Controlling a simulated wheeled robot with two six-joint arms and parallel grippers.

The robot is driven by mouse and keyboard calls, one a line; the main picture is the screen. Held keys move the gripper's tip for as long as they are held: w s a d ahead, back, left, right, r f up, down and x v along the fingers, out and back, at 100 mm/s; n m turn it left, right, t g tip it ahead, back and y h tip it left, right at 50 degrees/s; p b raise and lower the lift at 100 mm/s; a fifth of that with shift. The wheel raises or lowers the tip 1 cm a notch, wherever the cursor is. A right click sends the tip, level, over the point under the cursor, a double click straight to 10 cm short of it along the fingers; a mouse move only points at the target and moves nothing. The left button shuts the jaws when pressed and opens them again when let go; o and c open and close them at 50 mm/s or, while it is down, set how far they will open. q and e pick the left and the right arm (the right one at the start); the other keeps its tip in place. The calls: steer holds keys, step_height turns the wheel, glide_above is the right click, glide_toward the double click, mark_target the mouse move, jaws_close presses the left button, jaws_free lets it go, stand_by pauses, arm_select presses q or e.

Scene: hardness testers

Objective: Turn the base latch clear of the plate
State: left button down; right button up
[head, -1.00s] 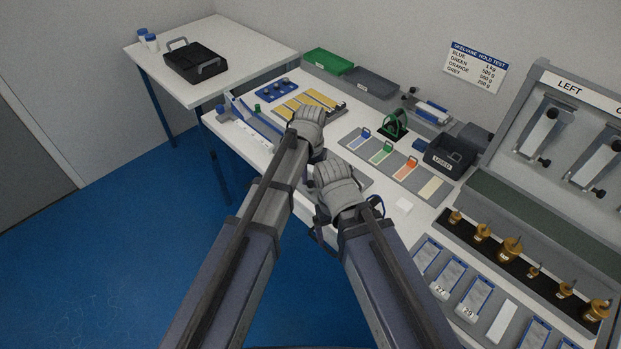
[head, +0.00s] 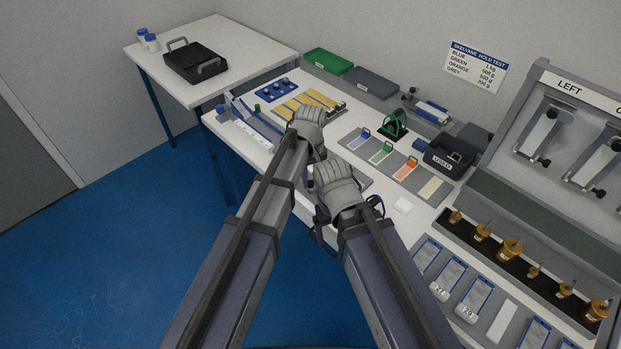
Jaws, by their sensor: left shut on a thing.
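My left gripper (head: 309,122) reaches over the bench beside the yellow strips. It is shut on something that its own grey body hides. My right gripper (head: 334,181) is just below and to the right of it, close to the left one. Its fingertips are hidden, so I cannot tell if it is open or shut. A dark blue part (head: 319,232) shows at the bench's front edge under my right gripper. A grey plate edge (head: 358,178) shows behind my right gripper. I cannot make out the base latch; the grippers and forearms cover that area.
The white bench (head: 404,206) carries a tray of coloured cards (head: 402,172), a green stand (head: 393,124), a dark used-items box (head: 449,157) and brass weights (head: 509,249). A blue block with knobs (head: 276,90) is at the left. A side table (head: 225,45) holds a black tray.

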mark_target(311, 182)
arm_select(q)
steer(key=shift+n, duration=0.3)
stand_by(0.4)
steer(key=c, duration=0.7)
jaws_free()
steer(key=shift+o, duration=0.2)
step_height(311, 182, up, 8)
steer(key=p, duration=0.8)
steer(key=shift+f, duration=0.1)
